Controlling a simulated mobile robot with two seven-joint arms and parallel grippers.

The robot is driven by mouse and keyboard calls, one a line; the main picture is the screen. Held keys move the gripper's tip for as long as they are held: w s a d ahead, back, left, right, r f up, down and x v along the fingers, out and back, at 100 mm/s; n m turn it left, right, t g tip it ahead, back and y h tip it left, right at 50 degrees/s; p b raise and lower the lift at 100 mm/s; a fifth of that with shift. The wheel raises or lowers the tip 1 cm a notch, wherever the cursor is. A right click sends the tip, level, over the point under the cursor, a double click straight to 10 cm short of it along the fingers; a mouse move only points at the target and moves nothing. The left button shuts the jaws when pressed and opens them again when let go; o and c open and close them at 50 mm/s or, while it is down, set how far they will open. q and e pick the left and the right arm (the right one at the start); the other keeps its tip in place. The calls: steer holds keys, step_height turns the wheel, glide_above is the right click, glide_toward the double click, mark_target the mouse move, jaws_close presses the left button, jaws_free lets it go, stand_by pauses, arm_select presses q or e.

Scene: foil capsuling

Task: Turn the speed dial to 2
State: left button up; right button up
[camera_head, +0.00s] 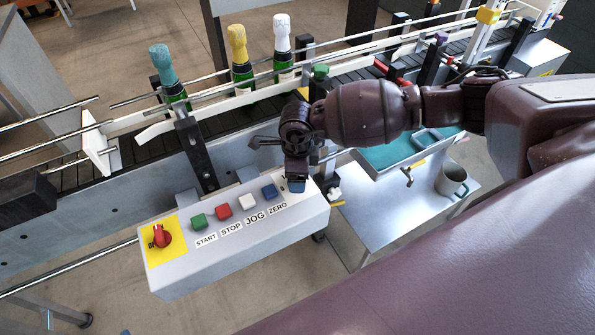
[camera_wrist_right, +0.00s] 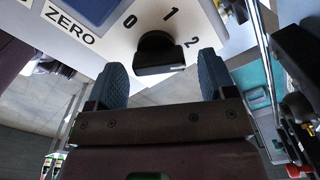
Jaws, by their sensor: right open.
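The speed dial (camera_wrist_right: 156,48) is a black knob on the white panel, with the printed numbers 0, 1 and 2 around its far side in the right wrist view. Which number it points to is not clear. My right gripper (camera_wrist_right: 161,62) is open, with one blue finger to each side of the dial and gaps between. In the head view my right gripper (camera_head: 297,184) is over the right end of the control box (camera_head: 218,262) and hides the dial. My left gripper is not in view.
The box also carries green START (camera_head: 199,221), red STOP (camera_head: 223,212), white JOG (camera_head: 247,203) and blue ZERO (camera_head: 270,192) buttons, and a red rotary switch (camera_head: 162,236) on yellow. Behind it, foil-topped bottles (camera_head: 240,58) stand on the railed conveyor.

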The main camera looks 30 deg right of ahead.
step_height(320, 180, up, 11)
stand_by(0.5)
steer(key=shift+f, duration=0.15)
